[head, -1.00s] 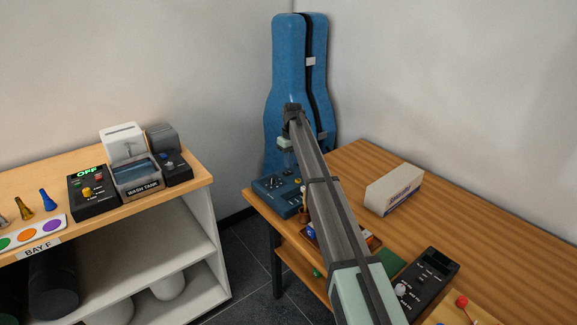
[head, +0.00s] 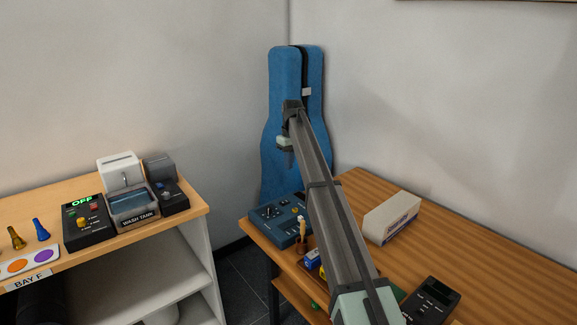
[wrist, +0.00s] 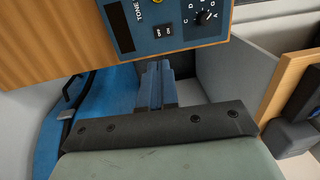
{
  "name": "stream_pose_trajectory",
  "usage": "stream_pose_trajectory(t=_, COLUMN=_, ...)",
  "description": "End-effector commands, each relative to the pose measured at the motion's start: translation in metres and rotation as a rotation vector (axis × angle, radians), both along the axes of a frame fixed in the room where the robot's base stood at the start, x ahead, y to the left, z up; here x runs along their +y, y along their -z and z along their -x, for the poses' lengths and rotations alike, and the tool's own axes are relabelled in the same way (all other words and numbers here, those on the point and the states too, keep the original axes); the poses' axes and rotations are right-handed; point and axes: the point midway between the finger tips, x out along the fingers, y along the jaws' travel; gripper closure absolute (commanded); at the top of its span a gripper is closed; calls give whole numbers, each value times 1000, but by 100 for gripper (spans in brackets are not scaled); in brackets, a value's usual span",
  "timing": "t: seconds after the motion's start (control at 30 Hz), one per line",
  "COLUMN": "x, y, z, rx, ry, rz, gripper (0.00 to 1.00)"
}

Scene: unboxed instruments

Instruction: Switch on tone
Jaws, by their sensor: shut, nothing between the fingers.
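The blue tone device (head: 272,222) sits at the left end of the wooden table in the head view. A yellow knob (wrist: 161,3) is cut off at the top edge. My gripper (wrist: 158,66) is shut and empty, its fingertips just below the two buttons in the picture. I cannot tell whether they touch. In the head view my gripper (head: 290,163) is above the device.
A blue instrument case (head: 280,100) stands behind the table in the corner. A white box (head: 392,217) and a black device (head: 432,300) lie on the table to the right of my arm. A separate shelf (head: 150,245) with devices stands at the left.

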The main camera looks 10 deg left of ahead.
Motion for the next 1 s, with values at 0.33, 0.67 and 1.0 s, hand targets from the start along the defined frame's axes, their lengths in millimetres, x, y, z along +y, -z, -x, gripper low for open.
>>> stream_pose_trajectory(t=0.33, x=9, y=0, z=9, rx=26, ry=0, rz=-28, gripper=100)
stream_pose_trajectory(t=0.67, x=10, y=2, z=11, rx=31, ry=0, rz=-31, gripper=100)
stream_pose_trajectory(t=1.0, x=13, y=43, z=15, rx=33, ry=0, rz=-31, gripper=100)
